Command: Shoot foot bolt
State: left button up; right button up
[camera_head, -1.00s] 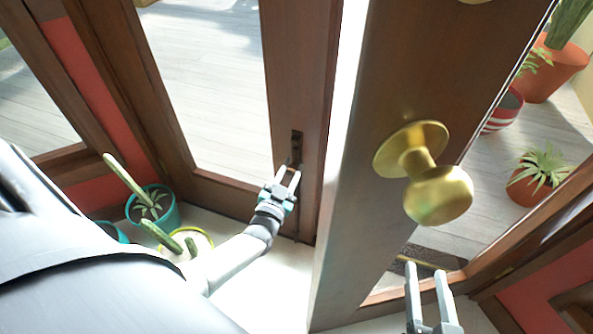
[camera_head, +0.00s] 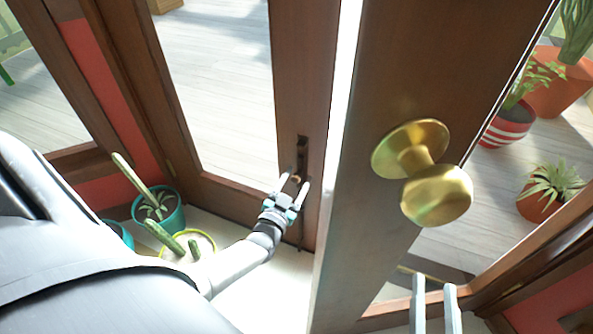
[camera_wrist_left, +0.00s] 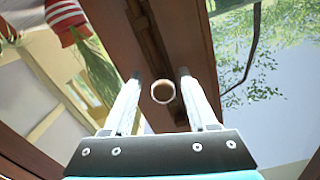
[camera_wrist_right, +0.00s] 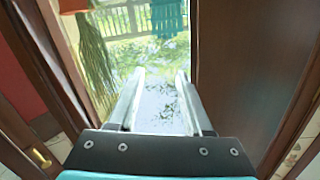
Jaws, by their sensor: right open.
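The foot bolt (camera_head: 302,155) is a dark, narrow fitting low on the edge of the brown left door leaf (camera_head: 300,80). Its small round knob shows in the left wrist view (camera_wrist_left: 163,91), between my left fingers with room at the sides. My left gripper (camera_head: 293,184) is open at the lower part of the bolt, one finger on each side of the knob. I cannot tell whether either finger touches it. My right gripper (camera_head: 434,282) is open and empty at the bottom of the head view, below the brass door knob.
The right door leaf (camera_head: 350,230) with its brass knob (camera_head: 437,194) stands ajar close in front. Potted cacti in a teal pot (camera_head: 170,216) and a yellow-rimmed pot (camera_head: 203,243) sit beside my left arm. Orange and striped pots (camera_head: 505,128) stand beyond the glass.

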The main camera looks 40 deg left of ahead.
pick_arm(q)
jog(key=shift+r, duration=0.15)
jog(key=shift+s+p, duration=0.3)
jog(key=shift+s, duration=0.15)
jog(key=shift+p+v, duration=0.45)
jog(key=shift+v, duration=0.55)
jog(key=shift+p+v, duration=0.45)
jog(key=shift+v, duration=0.65)
jog(key=shift+p+v, duration=0.3)
jog(key=shift+v, duration=0.5)
jog(key=p, duration=0.2)
send_near(294, 182)
jog(key=shift+v, duration=1.95)
pick_arm(e)
jog(key=s+d+f+g+h, duration=0.2)
jog(key=d+f+g+h, duration=0.1)
jog(key=d+g, duration=0.5)
jog(key=shift+s+d+n+g+h, duration=0.15)
jog(key=shift+d+n+g+h, duration=0.2)
jog(key=shift+g+h, duration=0.45)
pick_arm(q)
jog(key=shift+d, duration=0.15)
pick_arm(e)
jog(key=shift+f, duration=0.1)
jog(key=shift+s, duration=0.1)
